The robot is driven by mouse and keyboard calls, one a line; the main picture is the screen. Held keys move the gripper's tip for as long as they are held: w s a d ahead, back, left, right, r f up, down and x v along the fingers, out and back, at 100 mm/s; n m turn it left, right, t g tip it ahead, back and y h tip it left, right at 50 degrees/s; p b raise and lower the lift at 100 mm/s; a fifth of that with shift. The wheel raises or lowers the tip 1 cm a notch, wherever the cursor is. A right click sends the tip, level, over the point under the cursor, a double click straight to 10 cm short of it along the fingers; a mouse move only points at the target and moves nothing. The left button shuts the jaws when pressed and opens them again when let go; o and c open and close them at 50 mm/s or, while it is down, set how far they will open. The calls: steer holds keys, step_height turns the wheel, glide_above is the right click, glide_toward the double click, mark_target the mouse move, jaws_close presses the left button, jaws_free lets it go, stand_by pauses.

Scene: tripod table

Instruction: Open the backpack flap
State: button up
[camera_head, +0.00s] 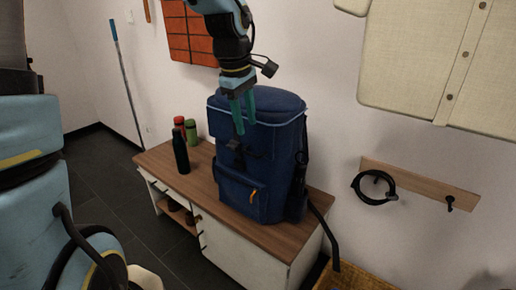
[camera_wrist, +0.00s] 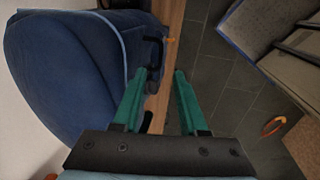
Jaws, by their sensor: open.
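A blue backpack (camera_head: 243,165) stands upright on a wooden-topped cabinet in the head view. Its top flap (camera_head: 258,102), edged with light piping, lies closed over the top. A dark buckle (camera_head: 235,146) shows on its front below the flap. My gripper (camera_head: 244,128) points down in front of the flap's front edge, with its green fingers apart and nothing between them. In the wrist view, my gripper (camera_wrist: 166,73) is open, and the flap (camera_wrist: 75,65) fills the left side beside the left finger. I cannot tell whether a finger touches the backpack.
The cabinet top (camera_head: 158,160) holds a dark bottle (camera_head: 180,151), a red bottle (camera_head: 179,124) and a green bottle (camera_head: 191,131) left of the backpack. A hook rail (camera_head: 420,184) with a black coil is on the wall at right. A wicker basket (camera_head: 345,279) stands at the lower right.

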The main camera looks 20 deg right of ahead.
mark_target(251, 154)
steer(key=x, duration=0.8)
steer(key=shift+f+b, duration=0.4)
steer(key=shift+c, duration=0.3)
jaws_close()
stand_by(0.6)
